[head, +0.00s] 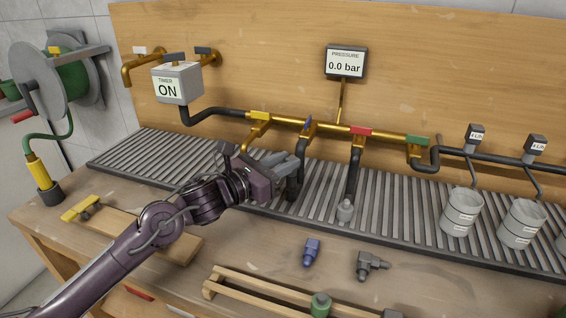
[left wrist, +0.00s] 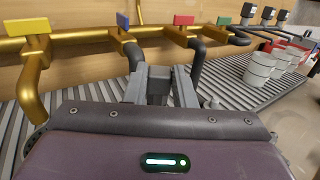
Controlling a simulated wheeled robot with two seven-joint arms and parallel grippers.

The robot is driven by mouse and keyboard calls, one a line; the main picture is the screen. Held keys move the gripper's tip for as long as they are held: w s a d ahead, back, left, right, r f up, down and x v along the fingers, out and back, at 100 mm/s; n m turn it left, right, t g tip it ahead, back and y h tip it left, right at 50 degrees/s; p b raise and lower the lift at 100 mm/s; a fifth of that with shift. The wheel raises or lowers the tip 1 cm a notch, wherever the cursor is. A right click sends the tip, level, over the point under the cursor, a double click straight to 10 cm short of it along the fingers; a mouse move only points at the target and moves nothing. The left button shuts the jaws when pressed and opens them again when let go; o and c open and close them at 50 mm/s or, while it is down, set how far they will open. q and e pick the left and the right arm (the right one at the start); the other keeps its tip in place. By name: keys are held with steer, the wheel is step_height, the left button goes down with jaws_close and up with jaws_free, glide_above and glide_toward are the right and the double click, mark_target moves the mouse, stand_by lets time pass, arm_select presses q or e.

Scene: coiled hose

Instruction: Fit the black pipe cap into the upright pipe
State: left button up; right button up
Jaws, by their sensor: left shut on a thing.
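My left gripper (head: 290,165) is over the slatted drain rack, among the pipes below the yellow and blue valves. In the left wrist view its two fingers (left wrist: 158,88) are shut on a small dark piece (left wrist: 158,73), which looks like the black pipe cap. In the head view the fingers mostly hide this piece. A dark pipe (head: 300,149) under the blue valve comes down right beside the fingers. Another dark pipe (head: 353,172) hangs under the red valve, with a grey end piece (head: 345,210). I cannot tell which one is the upright pipe. My right gripper is out of view.
The brass manifold (head: 287,122) runs along the back board. A timer box (head: 177,83) reads ON and a gauge (head: 346,63) reads 0.0 bar. Pale cups (head: 461,211) stand right. A blue fitting (head: 311,252), a dark fitting (head: 370,265) and a wooden rack (head: 262,283) lie in front.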

arm_select(q)
steer(key=shift+f, duration=0.1)
steer(key=o, duration=1)
steer(key=shift+o, duration=0.2)
steer(key=b+v, duration=0.1)
steer(key=v, duration=0.7)
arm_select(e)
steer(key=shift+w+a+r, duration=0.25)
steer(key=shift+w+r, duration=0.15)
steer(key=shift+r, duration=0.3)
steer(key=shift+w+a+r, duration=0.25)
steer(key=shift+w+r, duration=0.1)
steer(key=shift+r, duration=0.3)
arm_select(q)
steer(key=shift+d, duration=0.1)
